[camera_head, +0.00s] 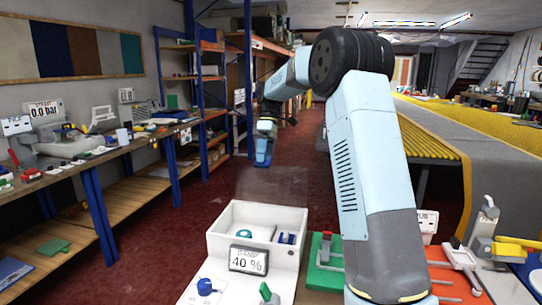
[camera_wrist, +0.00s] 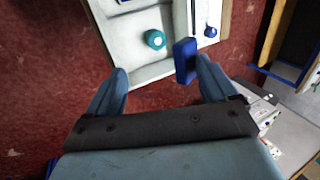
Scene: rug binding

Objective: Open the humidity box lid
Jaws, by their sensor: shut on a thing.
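The white humidity box (camera_head: 222,240) stands low in the middle of the head view, with a "40 %" display (camera_head: 248,261) on its front. Its top is open to view. A faint see-through panel, seemingly the lid (camera_head: 272,186), rises behind the box's back edge. My gripper (camera_head: 263,160) is above and behind the box, at the panel's upper edge. In the wrist view, a blue block (camera_wrist: 185,60), seemingly the lid's handle, lies between my fingers (camera_wrist: 163,75), close to the right one. The exact contact is hard to see.
A teal round thing (camera_wrist: 155,39) is inside the box. A blue knob (camera_head: 206,287) and a green lever (camera_head: 267,293) are in front of it. A cluttered bench (camera_head: 75,165) runs along the left. A yellow roller table (camera_head: 425,140) is at right. Red floor behind the box is clear.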

